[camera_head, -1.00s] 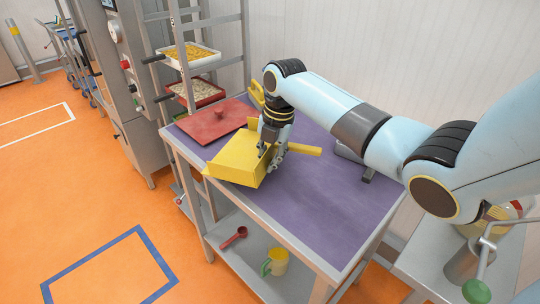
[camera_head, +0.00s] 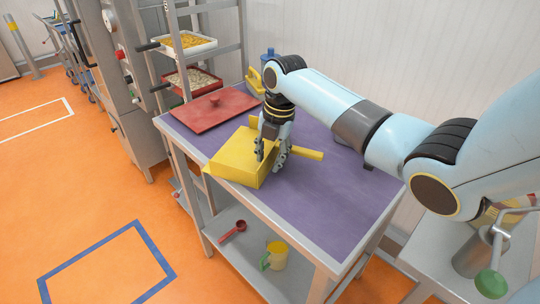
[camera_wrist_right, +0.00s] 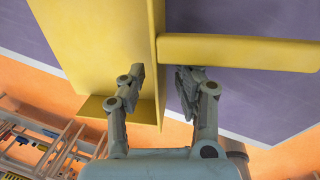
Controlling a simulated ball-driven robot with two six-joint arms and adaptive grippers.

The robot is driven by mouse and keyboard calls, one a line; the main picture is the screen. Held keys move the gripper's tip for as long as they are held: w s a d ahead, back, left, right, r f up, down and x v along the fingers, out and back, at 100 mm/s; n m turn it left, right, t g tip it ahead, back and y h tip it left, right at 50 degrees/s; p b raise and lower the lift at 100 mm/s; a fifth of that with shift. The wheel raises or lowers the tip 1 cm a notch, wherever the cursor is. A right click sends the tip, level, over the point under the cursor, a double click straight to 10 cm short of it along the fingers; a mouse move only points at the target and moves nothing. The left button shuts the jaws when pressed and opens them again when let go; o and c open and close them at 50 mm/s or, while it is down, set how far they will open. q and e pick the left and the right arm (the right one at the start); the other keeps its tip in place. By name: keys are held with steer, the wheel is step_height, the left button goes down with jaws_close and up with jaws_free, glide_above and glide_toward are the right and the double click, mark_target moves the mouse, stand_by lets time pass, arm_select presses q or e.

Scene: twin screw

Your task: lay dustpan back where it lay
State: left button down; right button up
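The yellow dustpan (camera_head: 236,157) lies on the purple table top (camera_head: 330,205), its handle (camera_head: 306,154) pointing right. Its left front corner reaches the table's near edge and seems to jut past it. My right gripper (camera_head: 270,158) is down at the handle end of the pan, fingers spread. In the right wrist view the dustpan (camera_wrist_right: 100,45) has its upright wall between the two fingers (camera_wrist_right: 160,78), with a gap seen on each side. The handle (camera_wrist_right: 240,50) lies just beyond the right finger. My left gripper is not in view.
A red board with a knob (camera_head: 213,110) lies behind the pan. A yellow object (camera_head: 255,82) and a blue one (camera_head: 268,57) stand at the back. The lower shelf holds a red scoop (camera_head: 233,232) and a yellow-green mug (camera_head: 277,255). The table's right part is clear.

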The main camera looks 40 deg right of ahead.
step_height(320, 180, up, 12)
steer(key=s, duration=0.1)
steer(key=shift+s+d, duration=0.3)
steer(key=shift+d, duration=0.15)
steer(key=shift+f, duration=0.15)
